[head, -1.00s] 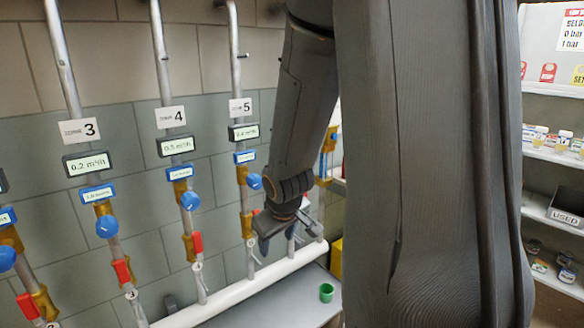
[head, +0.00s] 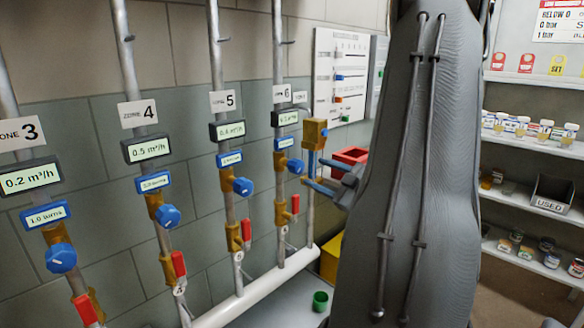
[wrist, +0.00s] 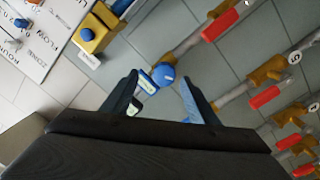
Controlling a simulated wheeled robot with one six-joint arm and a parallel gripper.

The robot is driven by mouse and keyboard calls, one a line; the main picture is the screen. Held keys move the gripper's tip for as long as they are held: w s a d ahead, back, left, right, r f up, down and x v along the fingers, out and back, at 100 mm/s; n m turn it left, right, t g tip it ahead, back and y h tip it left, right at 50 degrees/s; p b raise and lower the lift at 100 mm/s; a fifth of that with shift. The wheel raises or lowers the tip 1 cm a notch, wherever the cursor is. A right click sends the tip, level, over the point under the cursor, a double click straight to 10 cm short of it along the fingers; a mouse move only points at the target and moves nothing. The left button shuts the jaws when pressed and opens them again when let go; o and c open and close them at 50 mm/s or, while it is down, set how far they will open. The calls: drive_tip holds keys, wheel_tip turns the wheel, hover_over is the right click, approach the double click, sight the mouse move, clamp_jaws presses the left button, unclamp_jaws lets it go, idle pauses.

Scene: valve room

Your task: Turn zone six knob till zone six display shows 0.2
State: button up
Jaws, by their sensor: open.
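The zone six pipe carries a sign (head: 286,93), a dark-framed display (head: 290,117) whose digits are too small to read surely, and a blue knob (head: 296,166) on a brass valve. My gripper (head: 314,174) is open just right of this knob, its fingers pointing left toward it. In the wrist view a blue knob (wrist: 163,74), apparently the zone six one, lies between the tips of my open gripper (wrist: 158,82). I cannot tell whether either finger touches it.
A red lever (head: 295,204) sits below the zone six knob. A yellow-brown box (head: 314,133) stands close to its right. The zone five knob (head: 242,186) is to the left. A green cup (head: 320,301) stands on the bench below.

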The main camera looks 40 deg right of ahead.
sight(300, 169)
drive_tip(key=w, duration=0.2)
drive_tip(key=w+a, duration=0.1)
drive_tip(key=w, duration=0.3)
drive_tip(key=shift+w+a, duration=0.35)
drive_tip(key=shift+w, duration=0.05)
drive_tip(key=shift+w+p, duration=0.3)
drive_tip(key=shift+w, duration=0.4)
